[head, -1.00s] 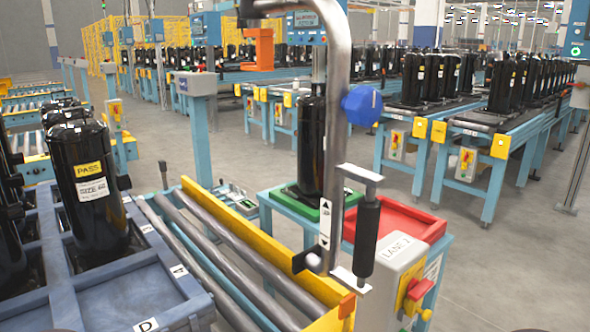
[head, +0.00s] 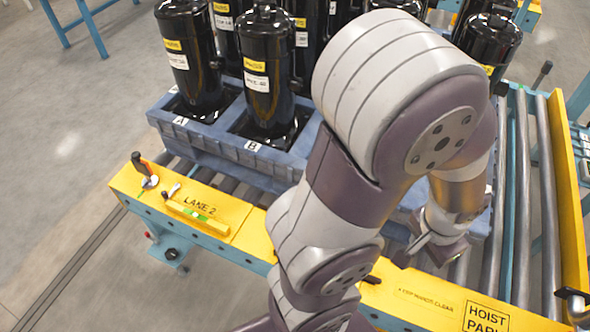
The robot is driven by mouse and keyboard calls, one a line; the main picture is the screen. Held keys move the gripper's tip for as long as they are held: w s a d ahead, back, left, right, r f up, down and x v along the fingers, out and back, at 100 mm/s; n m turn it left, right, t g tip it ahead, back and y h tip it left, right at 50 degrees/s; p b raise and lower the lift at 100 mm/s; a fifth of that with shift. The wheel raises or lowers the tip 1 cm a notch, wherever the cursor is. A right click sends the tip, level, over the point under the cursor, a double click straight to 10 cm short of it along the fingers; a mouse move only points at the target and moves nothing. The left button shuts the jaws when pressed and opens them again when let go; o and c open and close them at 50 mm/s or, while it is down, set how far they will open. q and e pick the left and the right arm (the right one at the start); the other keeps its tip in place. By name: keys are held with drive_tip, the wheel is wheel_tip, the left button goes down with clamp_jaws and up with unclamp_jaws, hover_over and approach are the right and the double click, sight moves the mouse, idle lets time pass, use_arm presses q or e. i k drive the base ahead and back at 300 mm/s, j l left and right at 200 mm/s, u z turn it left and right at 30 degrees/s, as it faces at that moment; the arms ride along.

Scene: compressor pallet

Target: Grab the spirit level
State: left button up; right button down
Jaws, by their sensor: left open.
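The spirit level (head: 197,214) is a short yellow bar with a green part near its middle. It lies on the yellow ledge (head: 236,212) at the front of the conveyor, just below the "LANE 2" lettering. My left arm crosses the middle of the head view. My left gripper (head: 428,249) is open, to the right of the spirit level and well apart from it, near the right side of the blue pallet. The arm partly hides the gripper, and its fingers show only in part. My right gripper is out of view.
A blue pallet (head: 215,145) carries several black compressors (head: 188,60) behind the ledge. A yellow side rail (head: 568,200) bounds the rollers at right.

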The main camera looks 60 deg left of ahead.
sight(222, 230)
drive_tip(key=u, duration=3.25)
drive_tip(key=z, duration=0.45)
drive_tip(key=i+j+z, duration=0.1)
drive_tip(key=z, duration=0.75)
drive_tip(key=j+z, duration=0.15)
drive_tip(key=z, duration=0.3)
drive_tip(key=i+j, duration=0.1)
drive_tip(key=j, duration=0.3)
drive_tip(key=i+j, duration=0.15)
drive_tip(key=j, duration=0.3)
drive_tip(key=i+j, duration=0.1)
drive_tip(key=j, duration=0.3)
drive_tip(key=i+j, duration=0.15)
drive_tip(key=j, duration=0.3)
